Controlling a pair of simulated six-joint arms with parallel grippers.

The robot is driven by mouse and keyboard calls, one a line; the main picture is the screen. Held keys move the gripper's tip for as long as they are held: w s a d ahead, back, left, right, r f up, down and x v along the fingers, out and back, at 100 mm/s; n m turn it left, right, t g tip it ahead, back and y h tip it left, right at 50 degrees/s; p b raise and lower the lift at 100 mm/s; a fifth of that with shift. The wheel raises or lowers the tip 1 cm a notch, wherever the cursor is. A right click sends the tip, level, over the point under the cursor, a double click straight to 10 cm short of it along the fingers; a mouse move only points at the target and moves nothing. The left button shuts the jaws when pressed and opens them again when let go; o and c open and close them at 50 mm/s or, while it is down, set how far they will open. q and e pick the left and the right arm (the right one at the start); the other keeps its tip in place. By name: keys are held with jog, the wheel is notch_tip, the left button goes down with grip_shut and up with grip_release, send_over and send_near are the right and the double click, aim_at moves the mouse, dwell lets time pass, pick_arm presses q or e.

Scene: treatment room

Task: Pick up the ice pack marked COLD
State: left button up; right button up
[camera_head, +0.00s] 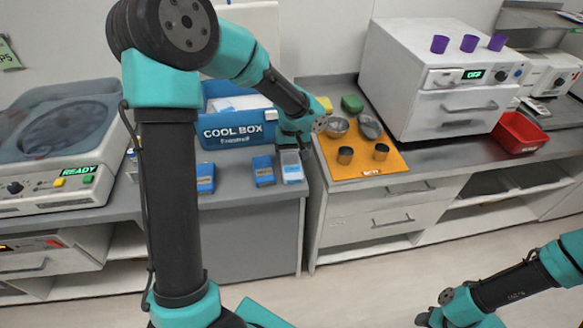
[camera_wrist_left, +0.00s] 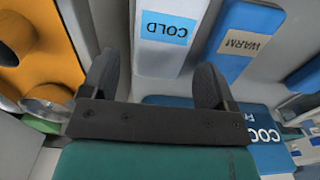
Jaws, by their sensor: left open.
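The ice pack marked COLD (camera_head: 292,173) is pale with a light-blue label and lies at the right end of the grey counter. In the left wrist view the COLD pack (camera_wrist_left: 160,62) lies between the lines of my fingers and extends beyond their tips.
A blue pack marked WARM (camera_wrist_left: 235,62) lies beside the COLD pack; another blue pack (camera_head: 205,185) is farther left. The blue COOL BOX (camera_head: 230,143) stands behind. An orange mat (camera_head: 365,168) with bowls and cups lies close on the right.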

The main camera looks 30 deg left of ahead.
aim_at(292, 164)
pick_arm(q)
jog(key=shift+s+f, duration=0.15)
jog(key=shift+f, duration=2.45)
jog(key=shift+c, duration=0.3)
jog(key=c, duration=0.7)
